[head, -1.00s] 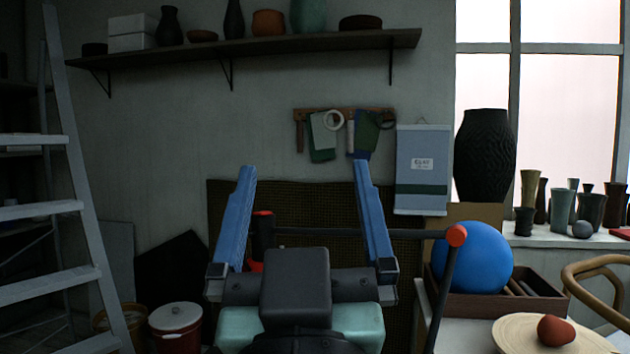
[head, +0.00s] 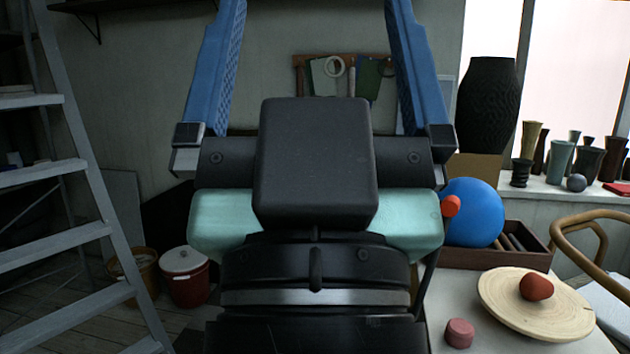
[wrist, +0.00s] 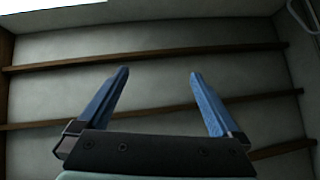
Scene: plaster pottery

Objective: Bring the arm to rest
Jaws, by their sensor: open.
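My gripper (head: 315,20) rises large in the middle of the head view, its two blue fingers spread wide with nothing between them. In the wrist view my gripper (wrist: 160,80) is also open and empty. It faces a grey surface crossed by several dark wooden beams (wrist: 150,54). In the head view my arm stands upright before the back wall and hides much of it. The fingertips reach the top edge of the head view.
A ladder (head: 85,200) stands at the left, with a red lidded bucket (head: 184,282) beside it. At the right a table holds a blue ball (head: 475,215), a wooden tray (head: 535,259), a round plate (head: 500,305) with a red lump (head: 536,287), and a pink piece (head: 459,333).

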